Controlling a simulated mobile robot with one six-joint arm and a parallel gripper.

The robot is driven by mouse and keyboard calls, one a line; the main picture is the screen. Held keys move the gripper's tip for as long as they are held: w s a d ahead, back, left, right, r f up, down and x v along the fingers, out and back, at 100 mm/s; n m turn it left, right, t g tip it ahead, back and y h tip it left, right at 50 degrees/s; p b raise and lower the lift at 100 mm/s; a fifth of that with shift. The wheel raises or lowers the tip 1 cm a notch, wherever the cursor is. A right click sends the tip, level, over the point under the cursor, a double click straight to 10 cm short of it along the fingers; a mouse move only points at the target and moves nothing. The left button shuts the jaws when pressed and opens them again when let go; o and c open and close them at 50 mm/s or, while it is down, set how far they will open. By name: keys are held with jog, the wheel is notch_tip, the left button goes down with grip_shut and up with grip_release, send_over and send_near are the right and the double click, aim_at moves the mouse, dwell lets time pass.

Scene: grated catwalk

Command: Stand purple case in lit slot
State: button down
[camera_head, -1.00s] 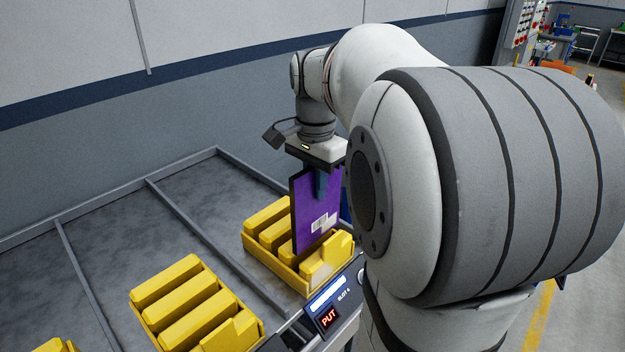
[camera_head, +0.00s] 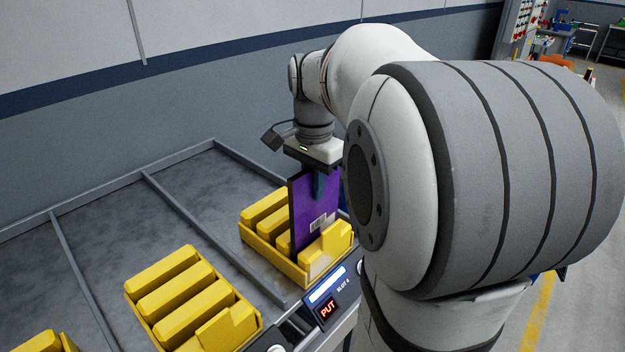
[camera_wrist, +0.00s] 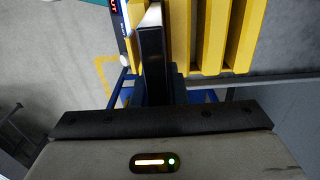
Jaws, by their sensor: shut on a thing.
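The purple case (camera_head: 302,212) is held upright in my gripper (camera_head: 318,180), which is shut on its top edge. Its lower part is down inside the yellow slotted rack (camera_head: 284,264) and hidden by the front yellow block. In the wrist view the case (camera_wrist: 152,55) shows as a dark narrow edge beside yellow dividers (camera_wrist: 210,35). Whether its bottom touches the rack floor cannot be seen. The lit display (camera_head: 327,308) in front of this rack reads PUT, with a SLOT label whose number is small.
A second yellow rack (camera_head: 190,300) stands to the left, and part of another (camera_head: 45,343) shows at the lower left corner. Metal divider rails (camera_head: 205,235) run between bays on the grey table. My arm covers the right of the head view.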

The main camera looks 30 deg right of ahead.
aim_at(314, 206)
jog(key=shift+f+b, duration=1.75)
jog(key=shift+f, duration=0.95)
jog(key=c, duration=1)
grip_release()
jog(key=shift+o, duration=0.2)
jog(key=shift+r, duration=0.15)
notch_tip(314, 206, up, 8)
jog(key=p, duration=0.6)
